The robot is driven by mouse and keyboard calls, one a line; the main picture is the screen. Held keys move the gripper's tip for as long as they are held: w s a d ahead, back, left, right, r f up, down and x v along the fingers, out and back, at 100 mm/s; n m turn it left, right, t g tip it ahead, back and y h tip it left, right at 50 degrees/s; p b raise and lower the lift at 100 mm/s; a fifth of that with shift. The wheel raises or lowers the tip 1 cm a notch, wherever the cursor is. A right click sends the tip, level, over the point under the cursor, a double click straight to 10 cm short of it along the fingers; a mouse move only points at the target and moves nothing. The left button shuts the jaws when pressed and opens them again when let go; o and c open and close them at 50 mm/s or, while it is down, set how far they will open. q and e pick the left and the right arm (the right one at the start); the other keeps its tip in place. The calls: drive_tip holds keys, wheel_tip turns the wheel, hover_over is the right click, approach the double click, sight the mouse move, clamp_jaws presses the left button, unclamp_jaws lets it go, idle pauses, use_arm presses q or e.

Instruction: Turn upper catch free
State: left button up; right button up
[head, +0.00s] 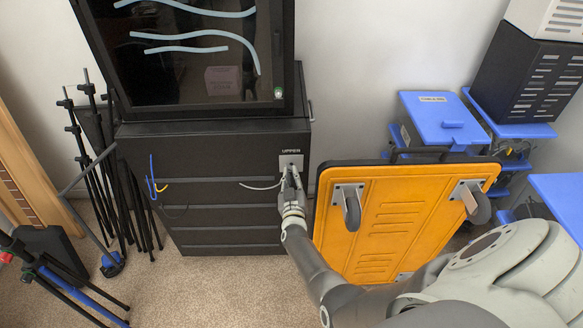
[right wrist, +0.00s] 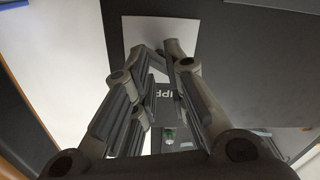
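The upper catch sits on a light plate (head: 291,160) under the word "UPPER", at the top right of the dark cabinet's front (head: 220,165). My right gripper (head: 291,173) is at this plate and covers most of the catch. In the right wrist view its fingertips (right wrist: 159,54) are close together in front of the pale plate (right wrist: 140,30). A small dark part shows between the fingers, partly hidden. I cannot tell whether they grip it or which way the catch is turned. My left gripper is not in view.
A glass-fronted case (head: 190,50) stands on the cabinet. An orange wheeled panel (head: 385,235) stands right of my right forearm, with blue-topped carts (head: 440,115) behind. Black tripod stands (head: 100,170) are at the left. Blue and yellow cables (head: 153,178) hang on the cabinet front. Carpet is clear before it.

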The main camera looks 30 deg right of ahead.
drive_tip(key=shift+o, duration=0.6)
drive_tip(key=p+v, duration=0.3)
drive_tip(key=v, duration=0.3)
drive_tip(key=shift+w, duration=0.15)
